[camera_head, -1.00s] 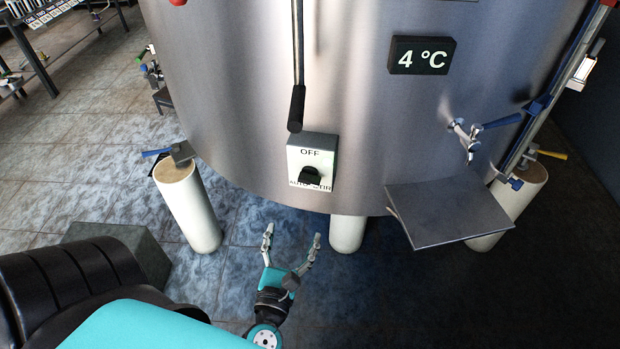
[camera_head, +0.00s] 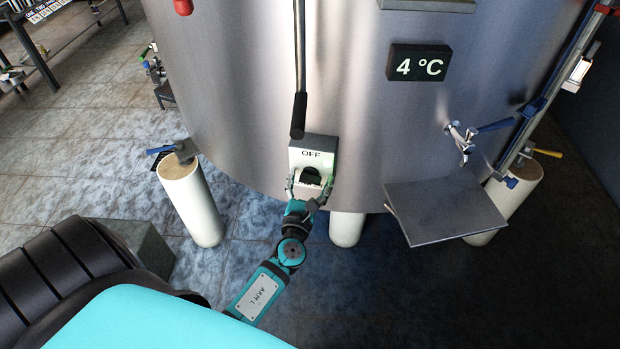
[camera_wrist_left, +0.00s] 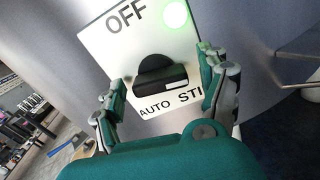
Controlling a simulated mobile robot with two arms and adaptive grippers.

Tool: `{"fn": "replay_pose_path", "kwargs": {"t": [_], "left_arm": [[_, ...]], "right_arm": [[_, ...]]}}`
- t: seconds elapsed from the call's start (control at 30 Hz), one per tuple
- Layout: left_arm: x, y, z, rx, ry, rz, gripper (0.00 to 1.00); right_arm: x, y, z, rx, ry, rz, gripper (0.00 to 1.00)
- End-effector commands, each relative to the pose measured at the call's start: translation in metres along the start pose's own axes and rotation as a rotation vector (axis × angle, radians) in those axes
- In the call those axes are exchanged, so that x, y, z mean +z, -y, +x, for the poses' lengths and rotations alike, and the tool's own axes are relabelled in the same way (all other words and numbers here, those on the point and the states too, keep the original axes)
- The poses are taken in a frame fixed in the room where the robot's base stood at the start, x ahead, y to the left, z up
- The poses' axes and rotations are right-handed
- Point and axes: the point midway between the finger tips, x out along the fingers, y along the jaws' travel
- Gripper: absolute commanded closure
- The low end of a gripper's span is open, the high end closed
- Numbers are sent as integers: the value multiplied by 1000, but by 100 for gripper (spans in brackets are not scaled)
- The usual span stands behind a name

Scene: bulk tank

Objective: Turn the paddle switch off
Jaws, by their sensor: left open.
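The paddle switch is a black knob (camera_head: 310,176) on a pale switch box (camera_head: 313,146) fixed to the front of the steel tank. The box reads OFF at the top and AUTO STI... below. In the left wrist view the black knob (camera_wrist_left: 160,78) lies between my fingers, and a green light (camera_wrist_left: 175,15) glows at the box's upper right. My left gripper (camera_head: 309,184) is open, with one finger on each side of the knob. It also shows in the left wrist view (camera_wrist_left: 160,92). I cannot tell whether the fingers touch the knob. My right gripper is not in view.
A black-gripped lever (camera_head: 299,115) hangs just above the switch box. A metal shelf (camera_head: 445,210) juts out at right, below a blue-handled tap (camera_head: 465,140). Pale tank legs (camera_head: 190,200) stand on the tiled floor. A 4 °C display (camera_head: 419,63) is higher up.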

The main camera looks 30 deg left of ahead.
Motion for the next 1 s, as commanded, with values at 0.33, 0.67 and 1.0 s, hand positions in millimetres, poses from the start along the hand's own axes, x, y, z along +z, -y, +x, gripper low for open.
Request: {"fn": "replay_pose_path", "kwargs": {"t": [0.33,0.67,1.0], "left_arm": [[0,0,3,0,0,0,26],[0,0,3,0,0,0,69],[-1,0,3,0,0,-25,80]], "right_arm": [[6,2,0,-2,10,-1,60],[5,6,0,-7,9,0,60],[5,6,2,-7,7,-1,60]]}}
